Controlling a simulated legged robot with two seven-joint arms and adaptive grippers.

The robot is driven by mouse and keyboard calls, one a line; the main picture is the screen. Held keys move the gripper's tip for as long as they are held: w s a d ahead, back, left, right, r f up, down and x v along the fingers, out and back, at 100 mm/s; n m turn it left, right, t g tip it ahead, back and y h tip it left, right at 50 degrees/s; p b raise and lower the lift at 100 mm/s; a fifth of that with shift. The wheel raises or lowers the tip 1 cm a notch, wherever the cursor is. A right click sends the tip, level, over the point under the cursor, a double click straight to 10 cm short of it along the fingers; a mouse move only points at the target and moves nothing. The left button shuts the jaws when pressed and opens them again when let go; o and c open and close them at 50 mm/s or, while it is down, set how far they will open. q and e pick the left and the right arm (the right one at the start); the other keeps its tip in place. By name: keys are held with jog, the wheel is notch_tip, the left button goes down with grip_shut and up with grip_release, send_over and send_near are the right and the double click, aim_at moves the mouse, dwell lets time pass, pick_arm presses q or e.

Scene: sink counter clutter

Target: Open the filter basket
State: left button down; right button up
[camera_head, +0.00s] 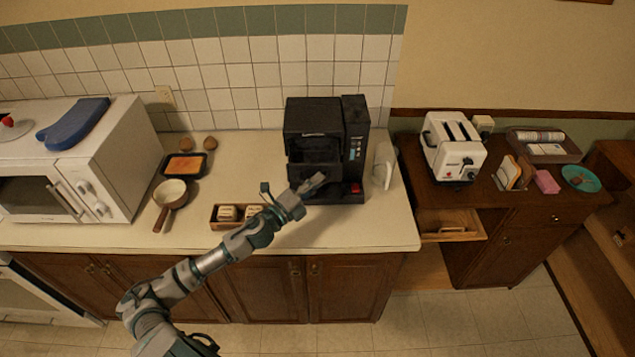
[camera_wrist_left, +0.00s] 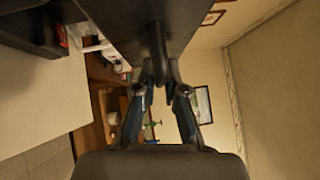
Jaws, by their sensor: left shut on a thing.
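The black coffee machine (camera_head: 313,118) stands upright on the counter, in the middle of the head view. Its dark filter basket (camera_head: 308,170) is at the front, and the gripper hides part of it. My left gripper (camera_head: 314,183) reaches in from the lower left to the basket's front. In the wrist view my left gripper (camera_wrist_left: 160,76) has its fingertips closed on the dark basket handle (camera_wrist_left: 157,45), which stands out from a dark panel (camera_wrist_left: 125,15). How far the basket is open is hard to tell. My right gripper is not in view.
A wooden box (camera_head: 230,224) with small white items lies left of the machine. A saucepan (camera_head: 172,192), a tray (camera_head: 183,164) and a white microwave (camera_head: 90,165) are further left. A white toaster (camera_head: 455,148) stands on the right cabinet, above an open drawer (camera_head: 450,222).

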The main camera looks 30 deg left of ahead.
pick_arm(q)
jog(key=c, duration=1.5)
grip_release()
jog(key=shift+a+f, duration=0.15)
jog(key=shift+f, duration=0.05)
jog(key=shift+s, duration=0.2)
jog(key=shift+s+a+r, duration=0.1)
jog(key=shift+a, duration=0.15)
jog(key=v, duration=1.2)
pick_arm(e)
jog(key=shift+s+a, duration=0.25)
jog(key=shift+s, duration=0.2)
